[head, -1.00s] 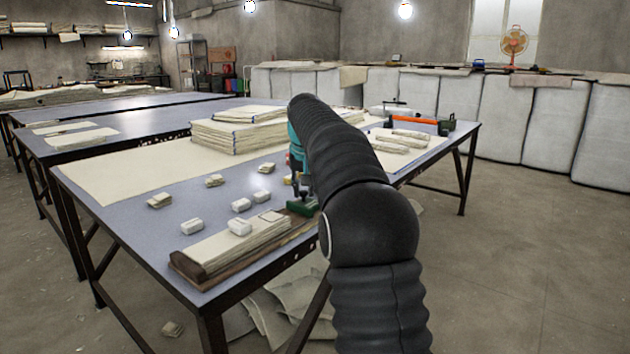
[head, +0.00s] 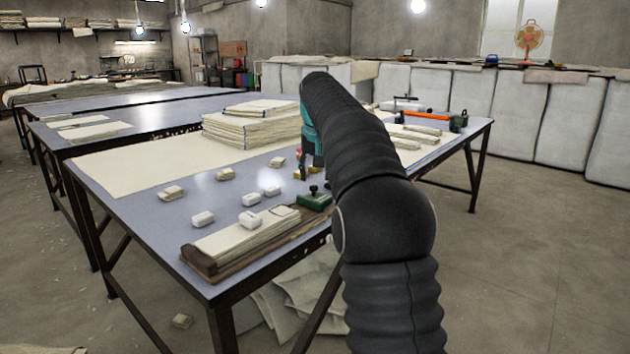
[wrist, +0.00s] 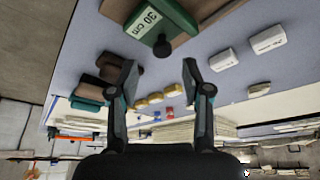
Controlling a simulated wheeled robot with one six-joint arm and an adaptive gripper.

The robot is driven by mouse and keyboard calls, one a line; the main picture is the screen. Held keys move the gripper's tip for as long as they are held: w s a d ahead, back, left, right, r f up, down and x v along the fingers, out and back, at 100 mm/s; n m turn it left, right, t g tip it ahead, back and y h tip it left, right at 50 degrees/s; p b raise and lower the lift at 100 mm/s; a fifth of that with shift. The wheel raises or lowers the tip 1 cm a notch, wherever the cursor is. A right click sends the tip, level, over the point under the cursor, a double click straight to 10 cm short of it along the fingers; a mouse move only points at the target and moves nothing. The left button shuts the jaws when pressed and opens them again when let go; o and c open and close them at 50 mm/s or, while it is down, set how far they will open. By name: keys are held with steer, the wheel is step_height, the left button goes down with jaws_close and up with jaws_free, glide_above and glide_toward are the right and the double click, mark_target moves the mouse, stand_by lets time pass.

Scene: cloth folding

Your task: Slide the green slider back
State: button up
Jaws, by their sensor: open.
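The green slider (head: 315,201) sits at the far end of a long brown wooden board (head: 215,272) near the table's front edge. In the wrist view the slider (wrist: 158,14) is at the top, with a white "30 cm" label and a dark round knob (wrist: 162,46). My gripper (wrist: 160,72) is open and empty, its two fingers apart. The knob shows just beyond the fingertips, between them in the picture and apart from both. In the head view my arm hides most of the gripper, which is just behind the slider.
A cloth stack (head: 248,236) lies along the board. Several small white blocks (head: 250,220) and small cloth bundles (head: 172,193) are scattered on the table (head: 150,225). A tall cloth stack (head: 250,130) stands farther back. An orange-handled tool (head: 425,116) lies at the right end.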

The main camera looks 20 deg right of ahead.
mark_target(316, 202)
steer(key=d+v, duration=0.1)
steer(key=v, duration=0.7)
steer(key=shift+a+r, duration=0.2)
steer(key=shift+a, duration=0.35)
steer(key=shift+s, duration=0.1)
steer(key=s+a+f+n, duration=0.15)
steer(key=s+a, duration=0.25)
steer(key=s, duration=0.5)
steer(key=s+a+f, duration=0.3)
steer(key=s+a, duration=0.1)
steer(key=s, duration=0.6)
steer(key=s+a+f+n, duration=0.1)
steer(key=s+a+f, duration=0.1)
steer(key=s+f, duration=0.7)
steer(key=s+a+f+t+y, duration=0.1)
steer(key=s+a+f, duration=0.1)
steer(key=s+f, duration=0.6)
steer(key=s, duration=0.2)
steer(key=shift+s+a+f+n, duration=0.2)
steer(key=shift+s+f+n, duration=0.1)
steer(key=shift+f+n, duration=0.1)
